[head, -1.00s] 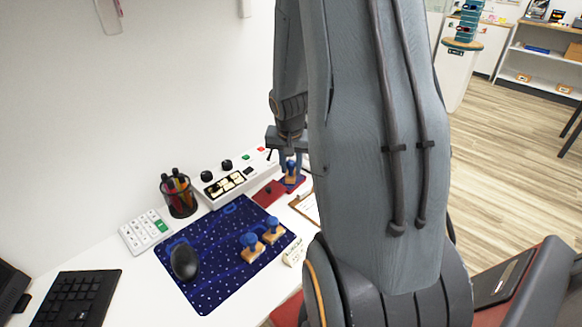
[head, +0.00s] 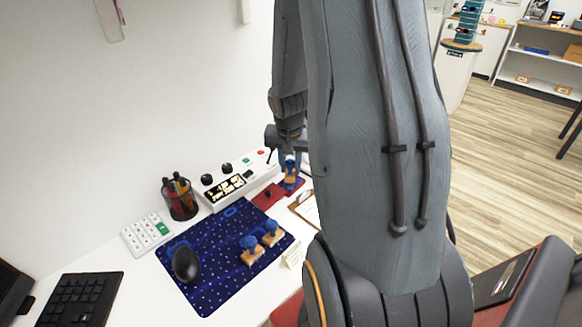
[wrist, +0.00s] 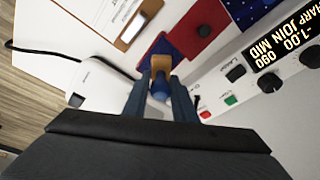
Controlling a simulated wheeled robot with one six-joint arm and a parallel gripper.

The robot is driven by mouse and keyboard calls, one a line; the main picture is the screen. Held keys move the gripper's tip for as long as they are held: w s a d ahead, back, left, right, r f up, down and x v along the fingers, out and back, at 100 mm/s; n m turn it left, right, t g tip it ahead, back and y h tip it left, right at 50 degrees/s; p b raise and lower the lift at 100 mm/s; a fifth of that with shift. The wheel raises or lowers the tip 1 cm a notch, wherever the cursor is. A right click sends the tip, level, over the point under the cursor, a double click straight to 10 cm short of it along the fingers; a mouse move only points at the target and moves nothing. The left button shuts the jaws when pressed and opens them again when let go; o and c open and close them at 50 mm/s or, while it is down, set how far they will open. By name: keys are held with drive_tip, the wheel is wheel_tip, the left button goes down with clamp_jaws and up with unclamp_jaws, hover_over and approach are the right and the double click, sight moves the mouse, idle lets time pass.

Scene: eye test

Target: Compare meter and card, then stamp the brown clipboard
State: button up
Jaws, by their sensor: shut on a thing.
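My gripper (wrist: 160,95) is shut on a stamp (wrist: 160,66) with a blue handle and wooden base. In the wrist view the stamp is over the blue part of an open red ink pad (wrist: 186,36); I cannot tell whether it touches. The head view shows this stamp (head: 290,170) partly hidden by my arm. The brown clipboard (head: 307,210) is partly hidden by my arm.
Two more blue-handled stamps (head: 251,249) (head: 271,234) stand on the starry blue mat (head: 215,285) near a black mouse (head: 186,264). A pen cup (head: 180,200), keypad (head: 146,234) and keyboard (head: 80,299) are left. A white cabled device (wrist: 100,88) lies beside my gripper.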

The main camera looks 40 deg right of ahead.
sight(290, 161)
drive_tip(key=shift+r+p, duration=1.85)
drive_tip(key=shift+r, duration=0.8)
